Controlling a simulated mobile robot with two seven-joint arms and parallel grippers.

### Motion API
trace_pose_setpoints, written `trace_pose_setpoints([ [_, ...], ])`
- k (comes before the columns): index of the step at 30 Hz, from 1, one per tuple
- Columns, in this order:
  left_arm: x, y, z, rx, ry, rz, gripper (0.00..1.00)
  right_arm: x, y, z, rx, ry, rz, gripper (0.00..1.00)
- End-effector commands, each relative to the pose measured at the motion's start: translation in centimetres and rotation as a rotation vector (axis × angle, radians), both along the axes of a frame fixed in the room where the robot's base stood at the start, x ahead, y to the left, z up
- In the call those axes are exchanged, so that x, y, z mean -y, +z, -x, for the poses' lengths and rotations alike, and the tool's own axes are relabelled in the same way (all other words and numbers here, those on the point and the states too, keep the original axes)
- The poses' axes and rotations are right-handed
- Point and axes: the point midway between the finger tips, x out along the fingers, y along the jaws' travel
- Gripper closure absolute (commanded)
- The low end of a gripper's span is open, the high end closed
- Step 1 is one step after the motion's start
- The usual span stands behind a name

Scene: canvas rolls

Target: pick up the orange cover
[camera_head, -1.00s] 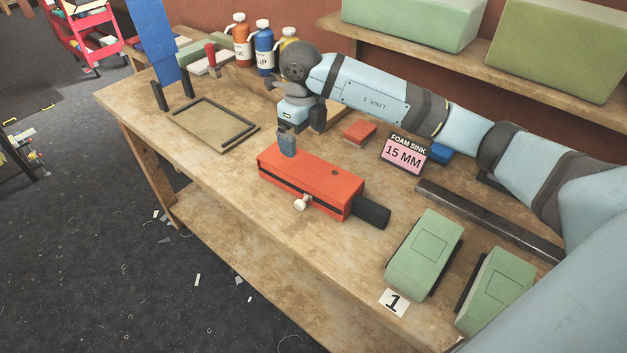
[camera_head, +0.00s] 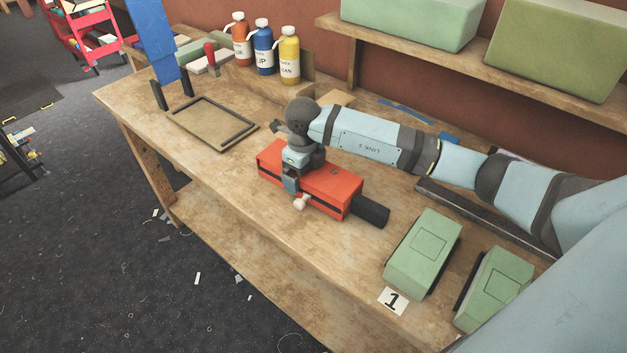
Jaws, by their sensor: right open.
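A long orange box-shaped body (camera_head: 333,190) lies on the workbench, with a dark slot along its front side, a white knob (camera_head: 300,202) and a black cylindrical end (camera_head: 370,211). I cannot tell whether its orange shell is a separate cover. My right gripper (camera_head: 291,184) is open and points down at the left half of this orange body, overlapping its front side in the picture. I cannot tell whether the fingers touch it.
Green blocks (camera_head: 424,252) lie at the right front near a card marked 1 (camera_head: 393,301). A dark-rimmed tray (camera_head: 205,120) lies at the left. Bottles (camera_head: 289,57) stand at the back. My right arm crosses above the bench. The front middle is clear.

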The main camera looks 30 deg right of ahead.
Motion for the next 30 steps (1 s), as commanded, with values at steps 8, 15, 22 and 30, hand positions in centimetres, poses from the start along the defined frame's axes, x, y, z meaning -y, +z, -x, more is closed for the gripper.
trace_pose_setpoints([
  [8, -0.2, -0.1, 0.1, -0.001, -0.007, -0.008, 0.43, 0.0, 0.1, 0.0, 0.000, 0.000, 0.000, 0.30],
  [15, -0.1, -0.1, 0.1, 0.000, -0.005, -0.005, 0.43, 0.0, 0.2, 0.0, 0.001, 0.000, 0.000, 0.30],
  [22, 0.2, 0.0, 0.0, -0.001, 0.000, 0.003, 0.43, 0.0, 1.6, -0.1, 0.002, 0.001, -0.002, 0.30],
  [30, 0.3, 0.1, 0.0, -0.001, 0.003, 0.008, 0.43, 0.0, 7.5, -0.1, 0.006, 0.001, -0.001, 0.30],
])
